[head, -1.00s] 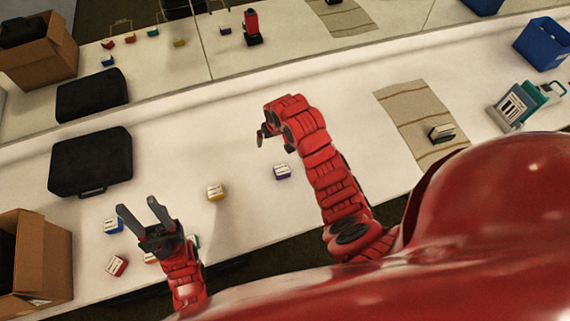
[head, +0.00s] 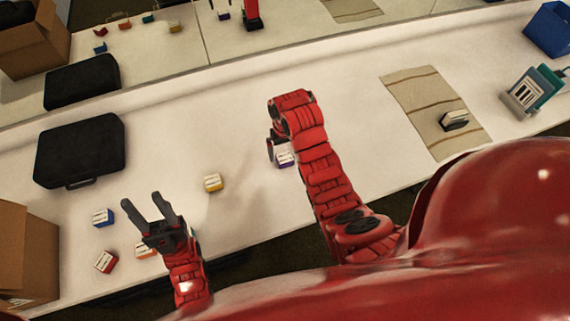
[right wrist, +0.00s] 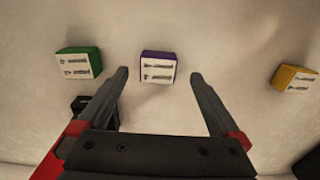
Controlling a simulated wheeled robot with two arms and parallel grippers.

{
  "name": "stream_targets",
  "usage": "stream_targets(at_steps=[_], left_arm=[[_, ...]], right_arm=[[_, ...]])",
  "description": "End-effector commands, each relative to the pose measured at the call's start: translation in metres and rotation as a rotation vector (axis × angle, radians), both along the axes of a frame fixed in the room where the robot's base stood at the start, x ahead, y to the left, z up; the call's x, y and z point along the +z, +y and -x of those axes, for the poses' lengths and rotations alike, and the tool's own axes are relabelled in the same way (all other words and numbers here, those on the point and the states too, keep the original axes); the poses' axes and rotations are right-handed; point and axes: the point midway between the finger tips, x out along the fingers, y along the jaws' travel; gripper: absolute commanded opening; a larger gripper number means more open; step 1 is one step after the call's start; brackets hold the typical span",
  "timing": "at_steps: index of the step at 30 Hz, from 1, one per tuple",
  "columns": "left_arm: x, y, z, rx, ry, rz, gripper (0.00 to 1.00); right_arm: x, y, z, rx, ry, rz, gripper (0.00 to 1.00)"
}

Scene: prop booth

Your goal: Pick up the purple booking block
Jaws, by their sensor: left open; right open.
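The purple booking block (head: 284,159) is a small block with a white printed label, lying on the white counter (head: 235,140). In the right wrist view the purple block (right wrist: 158,67) is just beyond and between the fingertips of my right gripper (right wrist: 157,76), which is open and empty. In the head view my right gripper (head: 272,150) is close above the block and partly covers it. My left gripper (head: 152,205) is open and empty over the near left counter, away from the purple block.
A yellow block (head: 213,183), blue block (head: 103,217), red block (head: 106,261) and orange block (head: 146,250) lie to the left. A green block (right wrist: 79,63) is beside the purple one. A black case (head: 80,150), striped cloth (head: 420,95) and blue bin (head: 550,30) stand around. A mirror lines the back.

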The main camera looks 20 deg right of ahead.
Motion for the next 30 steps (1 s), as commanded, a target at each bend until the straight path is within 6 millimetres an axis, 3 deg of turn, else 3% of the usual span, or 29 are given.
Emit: stream_targets(at_steps=[6,11,18,26,30], left_arm=[[-0.01,0.0,0.0,0.0,0.0,0.0,0.5],[0.01,0.0,0.0,0.0,-0.001,0.0,0.5],[0.017,0.0,0.0,0.0,0.0,0.0,0.5],[0.016,0.0,0.0,0.0,0.0,0.0,0.5],[0.016,0.0,0.0,0.0,0.0,0.0,0.5]], right_arm=[[-0.021,-0.001,-0.005,-0.001,0.001,0.001,1.0],[-0.028,-0.002,-0.007,-0.001,0.005,0.001,1.0],[-0.05,-0.002,-0.008,-0.001,0.001,0.001,1.0],[-0.053,-0.002,-0.008,-0.001,-0.001,0.001,1.0],[-0.053,-0.002,-0.008,-0.001,-0.001,0.001,0.78]])
